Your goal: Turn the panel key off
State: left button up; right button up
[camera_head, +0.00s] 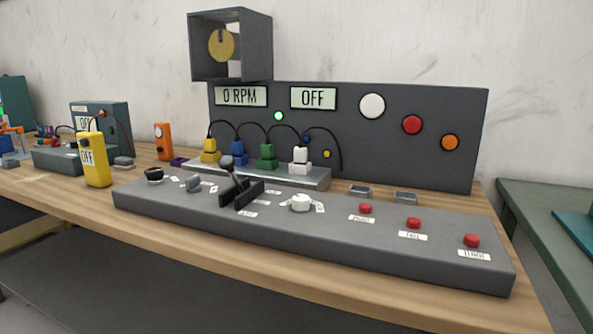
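A long grey control panel (330,238) lies along the front of the wooden table. At its left end are a black round control (154,175) and a small grey knob (193,184); either could be the key, but they are too small to tell, and their settings are unclear. Beside them stands a black lever (228,168) with a round top, then a white rotary knob (300,202). The upright board behind has a display reading OFF (313,97) and another reading 0 RPM (240,96). A small green light (278,116) is bright. Neither gripper is in view.
Red buttons (413,223) line the panel's right side. Coloured plugs with black cables (267,155) stand behind the panel. A yellow handheld box (94,160) reading OFF stands left of it. A grey housing with a yellow disc (222,45) sits above. The space above the panel looks free.

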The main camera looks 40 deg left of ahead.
aim_at(154, 177)
jog(key=u, duration=1.9)
